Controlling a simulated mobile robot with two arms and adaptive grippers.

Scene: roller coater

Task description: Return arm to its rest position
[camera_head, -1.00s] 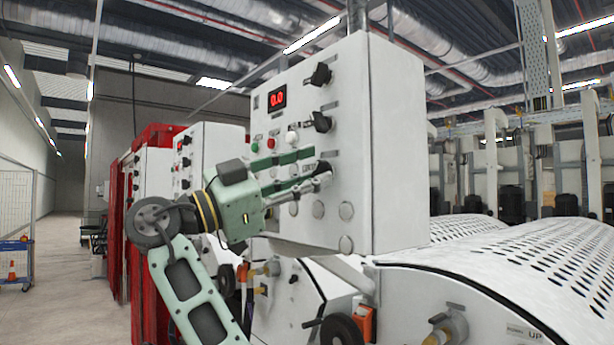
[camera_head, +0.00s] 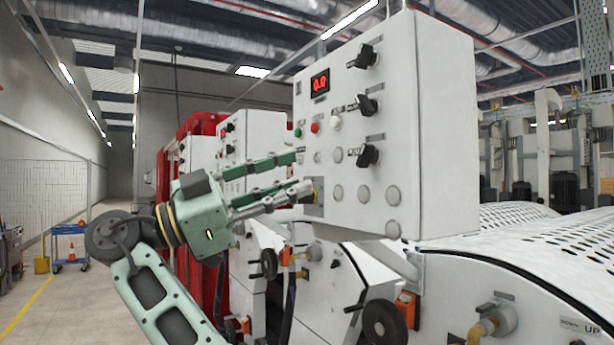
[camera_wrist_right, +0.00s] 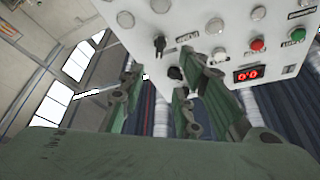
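My right gripper (camera_head: 303,173) is open and empty in the head view. Its green and grey fingers point right, in front of the lower left part of the white control box (camera_head: 440,140). The lowest black knob (camera_head: 367,155) is to the right of the fingertips, with a visible gap in the picture. My right gripper also shows in the right wrist view (camera_wrist_right: 172,88), with its fingers spread and nothing between them. The box's red display (camera_head: 320,84) reads 0.0. My left gripper is not in view.
White perforated covers (camera_head: 560,245) lie at the lower right. Below the box are a black handwheel (camera_head: 384,323) and an orange part (camera_head: 407,308). Red panels (camera_head: 195,125) stand behind my arm. A blue cart (camera_head: 70,245) stands on the open floor at left.

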